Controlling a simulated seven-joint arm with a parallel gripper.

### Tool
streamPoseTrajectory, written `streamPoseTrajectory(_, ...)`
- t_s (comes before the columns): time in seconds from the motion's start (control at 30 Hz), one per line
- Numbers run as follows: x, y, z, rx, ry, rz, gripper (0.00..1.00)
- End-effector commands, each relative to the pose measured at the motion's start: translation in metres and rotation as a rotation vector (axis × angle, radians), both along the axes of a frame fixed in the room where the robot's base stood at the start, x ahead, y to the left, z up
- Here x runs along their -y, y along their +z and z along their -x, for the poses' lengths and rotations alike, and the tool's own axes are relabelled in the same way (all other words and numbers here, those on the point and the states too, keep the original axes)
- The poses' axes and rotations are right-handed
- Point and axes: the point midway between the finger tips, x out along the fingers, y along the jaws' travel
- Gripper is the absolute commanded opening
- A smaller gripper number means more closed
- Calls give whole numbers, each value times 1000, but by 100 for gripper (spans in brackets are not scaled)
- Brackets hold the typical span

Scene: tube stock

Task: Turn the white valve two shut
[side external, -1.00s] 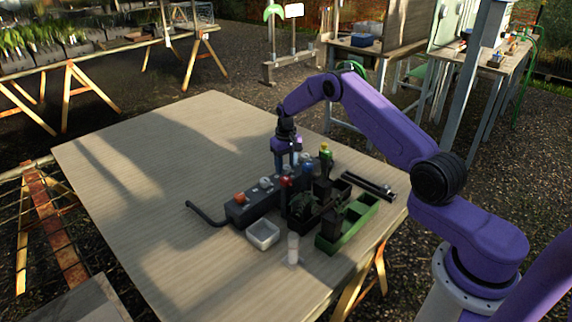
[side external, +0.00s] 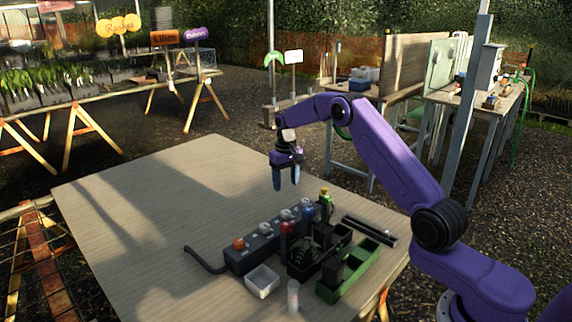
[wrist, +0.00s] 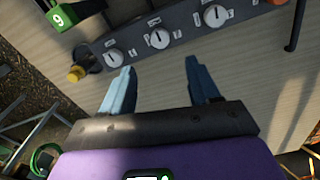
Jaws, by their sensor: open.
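A dark valve block (side external: 250,259) lies on the table, with a row of knobs along its top. In the wrist view it shows three white dial knobs: a left one (wrist: 113,58), a middle one (wrist: 159,38) and a right one (wrist: 215,15). I cannot read which is number two, and their pointer settings are too small to judge surely. An orange-red knob (side external: 239,243) is at the block's near end. My gripper (side external: 286,187) is open and empty, raised above the table behind the block. In the wrist view its fingers (wrist: 159,65) are apart, touching no knob.
A black crate (side external: 303,269) and a green tray (side external: 345,277) stand right of the block, with a white square dish (side external: 262,281) in front. A clear tube (side external: 293,297) stands near the edge. A bent black pipe (side external: 203,262) leaves the block's near end. The table's left is clear.

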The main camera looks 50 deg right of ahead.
Motion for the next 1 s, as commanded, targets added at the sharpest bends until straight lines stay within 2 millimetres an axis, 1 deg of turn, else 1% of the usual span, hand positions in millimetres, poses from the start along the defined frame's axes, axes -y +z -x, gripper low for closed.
streamPoseTrajectory(0.03, 0, 12, -1, 4, 0, 1, 61)
streamPoseTrajectory(0.1, 0, 24, -1, 3, 0, 1, 61)
streamPoseTrajectory(0.2, 0, 40, -1, 4, -1, 1, 61)
streamPoseTrajectory(0.33, 0, 54, 0, 1, -1, 0, 61)
streamPoseTrajectory(0.5, 0, 61, 0, 0, -1, 0, 61)
streamPoseTrajectory(0.83, -2, 62, 0, 0, 4, 0, 61)
streamPoseTrajectory(0.93, -15, 66, 2, 1, 31, 0, 61)
streamPoseTrajectory(1.0, -32, 72, 5, 1, 69, 0, 61)
